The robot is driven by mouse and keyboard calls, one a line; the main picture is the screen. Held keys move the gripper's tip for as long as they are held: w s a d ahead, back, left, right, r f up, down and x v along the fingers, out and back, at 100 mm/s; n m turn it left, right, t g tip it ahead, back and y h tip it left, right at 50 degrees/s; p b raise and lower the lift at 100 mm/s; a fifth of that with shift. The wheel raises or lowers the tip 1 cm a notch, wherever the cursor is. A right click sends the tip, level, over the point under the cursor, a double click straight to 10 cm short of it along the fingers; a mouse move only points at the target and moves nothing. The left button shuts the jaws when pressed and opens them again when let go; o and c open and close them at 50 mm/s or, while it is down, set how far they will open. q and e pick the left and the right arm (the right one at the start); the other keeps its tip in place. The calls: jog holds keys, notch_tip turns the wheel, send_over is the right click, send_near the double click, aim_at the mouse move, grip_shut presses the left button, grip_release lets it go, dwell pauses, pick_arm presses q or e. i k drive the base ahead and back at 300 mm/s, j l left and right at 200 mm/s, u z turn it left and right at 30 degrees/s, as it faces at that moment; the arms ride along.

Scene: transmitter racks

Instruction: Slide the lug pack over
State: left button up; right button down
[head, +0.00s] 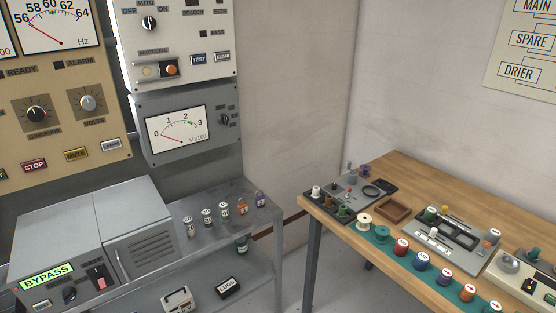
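The lug pack is a small black box with a white label reading "LUGS" (229,288). It lies on the lower shelf (255,262) of the grey metal stand, towards the shelf's right part. Neither of my grippers is in view, and nothing of mine touches the pack.
A pale box with a handle (178,300) stands left of the pack, and a dark green jar (242,244) behind it. The upper shelf (262,213) holds several small bottles and a grey BYPASS unit (92,250). A wooden bench (402,170) with parts stands at right.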

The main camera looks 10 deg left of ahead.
aim_at(231, 286)
jog(key=i+j+u, duration=0.8)
jog(key=i, duration=0.15)
